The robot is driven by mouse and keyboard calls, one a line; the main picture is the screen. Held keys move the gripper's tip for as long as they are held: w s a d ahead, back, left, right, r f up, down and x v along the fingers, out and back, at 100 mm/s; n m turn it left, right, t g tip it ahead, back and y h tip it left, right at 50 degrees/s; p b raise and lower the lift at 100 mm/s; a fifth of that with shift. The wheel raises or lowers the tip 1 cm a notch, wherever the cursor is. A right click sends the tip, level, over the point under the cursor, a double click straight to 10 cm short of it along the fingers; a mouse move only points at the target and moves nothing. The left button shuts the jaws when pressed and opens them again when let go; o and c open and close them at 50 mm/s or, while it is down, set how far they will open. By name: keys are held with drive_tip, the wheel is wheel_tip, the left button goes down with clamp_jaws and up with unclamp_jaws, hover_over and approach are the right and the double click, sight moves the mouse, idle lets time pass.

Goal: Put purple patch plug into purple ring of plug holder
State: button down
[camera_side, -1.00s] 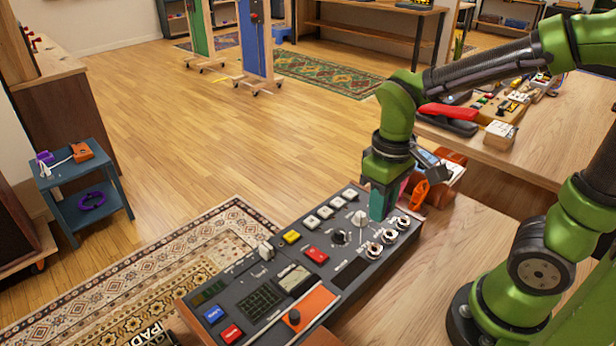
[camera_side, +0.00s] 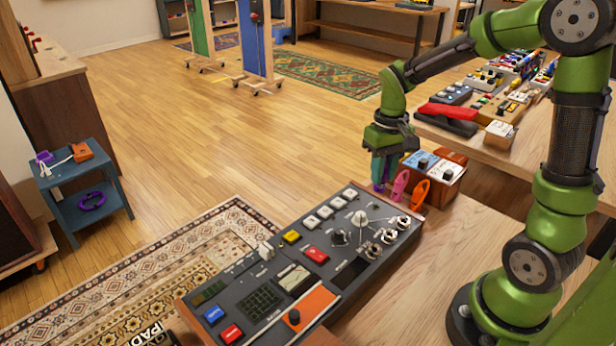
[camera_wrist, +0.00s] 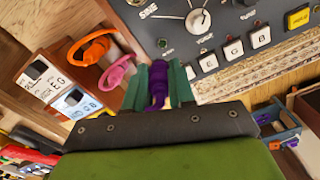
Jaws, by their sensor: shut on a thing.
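My gripper (camera_side: 383,184) points down beside the rings at the far end of the control panel. In the wrist view its teal fingers are shut on a purple piece (camera_wrist: 158,80), which looks like the purple patch plug. In the side view only a bit of purple shows between the fingers. A pink ring (camera_side: 400,185) stands just right of the fingers, and an orange ring (camera_side: 420,194) stands beyond it. In the wrist view the pink ring (camera_wrist: 117,71) is close to the left finger. I cannot make out a separate purple ring; the fingers may hide it.
Small labelled boxes (camera_side: 437,172) stand right behind the rings. The black control panel (camera_side: 300,262) with knobs and keys lies in front, on the wooden table. A blue stool (camera_side: 72,212) at the left holds a purple coil. Open floor lies beyond the gripper.

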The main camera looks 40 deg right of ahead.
drive_tip(key=shift+m, duration=0.8)
drive_tip(key=shift+w+d+f, duration=1)
drive_tip(key=shift+d+f, duration=0.05)
drive_tip(key=shift+d, duration=0.65)
drive_tip(key=shift+w+d+f, duration=1.05)
drive_tip(key=shift+d, duration=0.7)
drive_tip(key=shift+w+d+f, duration=1)
drive_tip(key=shift+d+f, duration=0.05)
drive_tip(key=shift+d, duration=0.65)
drive_tip(key=shift+f, duration=1.45)
drive_tip(key=shift+c, duration=2.4)
unclamp_jaws()
drive_tip(key=shift+d+r, duration=0.1)
drive_tip(key=shift+r, duration=0.05)
drive_tip(key=shift+r, duration=3.4)
